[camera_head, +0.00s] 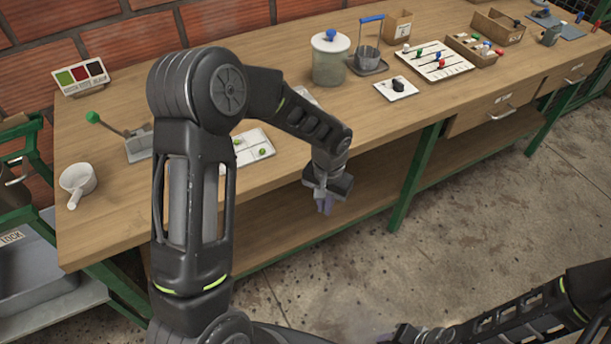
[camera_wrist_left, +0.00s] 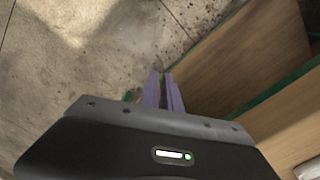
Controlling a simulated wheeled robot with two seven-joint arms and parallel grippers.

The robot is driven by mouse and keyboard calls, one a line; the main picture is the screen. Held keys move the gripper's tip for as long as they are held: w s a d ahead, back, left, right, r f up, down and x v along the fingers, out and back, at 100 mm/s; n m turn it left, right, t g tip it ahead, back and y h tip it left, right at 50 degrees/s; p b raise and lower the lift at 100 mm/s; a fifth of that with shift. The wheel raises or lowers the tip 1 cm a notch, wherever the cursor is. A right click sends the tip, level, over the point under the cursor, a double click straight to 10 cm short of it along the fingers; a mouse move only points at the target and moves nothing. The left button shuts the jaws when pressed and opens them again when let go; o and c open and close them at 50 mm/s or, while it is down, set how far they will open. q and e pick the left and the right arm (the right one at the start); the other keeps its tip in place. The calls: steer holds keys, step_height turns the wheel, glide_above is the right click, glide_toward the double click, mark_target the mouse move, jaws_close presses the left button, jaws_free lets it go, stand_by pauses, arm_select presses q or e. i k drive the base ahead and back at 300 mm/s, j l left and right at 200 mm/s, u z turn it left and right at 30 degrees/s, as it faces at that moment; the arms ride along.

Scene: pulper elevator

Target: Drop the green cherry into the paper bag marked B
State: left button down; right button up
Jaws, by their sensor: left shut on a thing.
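My left gripper (camera_head: 325,203) points down in front of the bench's front edge, above the floor. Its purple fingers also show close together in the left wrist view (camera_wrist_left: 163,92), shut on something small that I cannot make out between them. Two small green cherries (camera_head: 262,152) (camera_head: 237,141) lie on a white sectioned card, partly behind my left arm. A brown paper bag (camera_head: 397,26) with a white label stands at the back of the bench; its letter is too small to read. My right gripper (camera_head: 403,334) is low at the bottom edge; its jaws are unclear.
The wooden bench (camera_head: 330,118) has a lower shelf and green legs (camera_head: 415,178). A white ladle (camera_head: 78,180) is at left.

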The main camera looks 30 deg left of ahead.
mark_target(388, 39)
steer(key=i+l, duration=0.25)
steer(key=i+l+u, duration=0.15)
steer(key=i+l, duration=0.35)
steer(key=l, duration=0.3)
steer(key=i+l+u, duration=0.1)
steer(key=i+l, duration=0.4)
steer(key=l, duration=0.25)
steer(key=i+l+u, duration=0.15)
steer(key=i+l, duration=0.3)
steer(key=l, duration=0.35)
steer(key=i+l+u, duration=0.1)
steer(key=l, duration=0.3)
steer(key=i, duration=0.1)
